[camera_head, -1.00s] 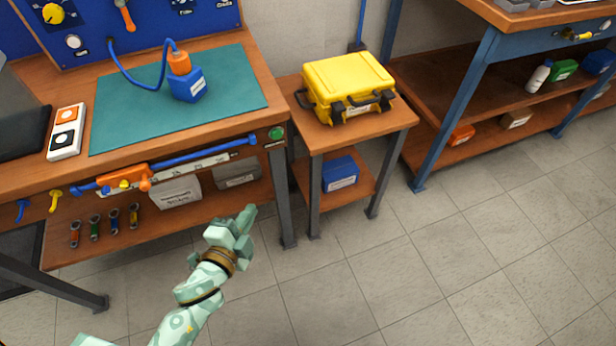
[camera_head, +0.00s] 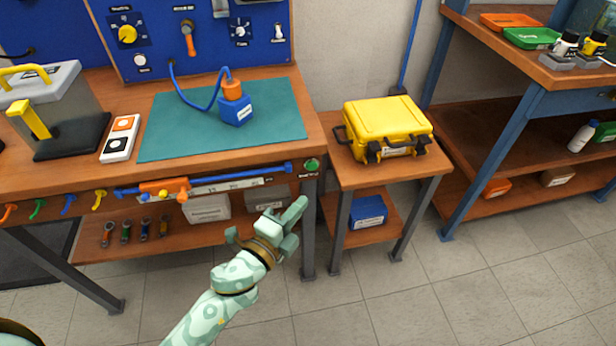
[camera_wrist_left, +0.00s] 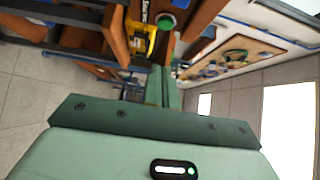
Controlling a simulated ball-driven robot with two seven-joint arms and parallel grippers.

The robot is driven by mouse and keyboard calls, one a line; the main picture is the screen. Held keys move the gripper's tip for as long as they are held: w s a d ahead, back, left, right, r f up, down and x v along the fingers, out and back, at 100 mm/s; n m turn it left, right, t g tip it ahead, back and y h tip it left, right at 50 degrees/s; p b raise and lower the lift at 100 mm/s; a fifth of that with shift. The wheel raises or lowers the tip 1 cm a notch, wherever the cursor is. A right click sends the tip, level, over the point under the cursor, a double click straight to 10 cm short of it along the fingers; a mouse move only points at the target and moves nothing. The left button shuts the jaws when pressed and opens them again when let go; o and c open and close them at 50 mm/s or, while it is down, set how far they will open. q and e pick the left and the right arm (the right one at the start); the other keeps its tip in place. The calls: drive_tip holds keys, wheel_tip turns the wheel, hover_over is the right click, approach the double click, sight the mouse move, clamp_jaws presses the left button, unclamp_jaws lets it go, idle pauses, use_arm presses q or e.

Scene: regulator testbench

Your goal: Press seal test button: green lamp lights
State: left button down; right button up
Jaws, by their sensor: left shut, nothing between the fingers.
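A round green button (camera_head: 311,165) with a small label under it sits on the front edge of the wooden workbench, at the right corner. It also shows in the left wrist view (camera_wrist_left: 167,22), beyond the fingertips. I cannot tell whether it is lit. My left gripper (camera_head: 298,208) is shut and empty. In the head view it appears just below the button, in front of the bench and apart from it. The shut fingers show in the left wrist view (camera_wrist_left: 159,86), pointing toward the bench edge. My right gripper is out of view.
A yellow case (camera_head: 388,122) rests on the side table (camera_head: 350,172) to the right. A blue-framed shelf bench (camera_head: 470,135) stands farther right. The front floor is clear.

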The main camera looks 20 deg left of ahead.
sight(317, 167)
use_arm(q)
drive_tip(key=w, duration=0.3)
drive_tip(key=w+a, duration=0.1)
drive_tip(key=w, duration=0.4)
drive_tip(key=shift+w+a+b, duration=0.15)
drive_tip(key=shift+w+b, duration=0.2)
drive_tip(key=shift+b, duration=0.05)
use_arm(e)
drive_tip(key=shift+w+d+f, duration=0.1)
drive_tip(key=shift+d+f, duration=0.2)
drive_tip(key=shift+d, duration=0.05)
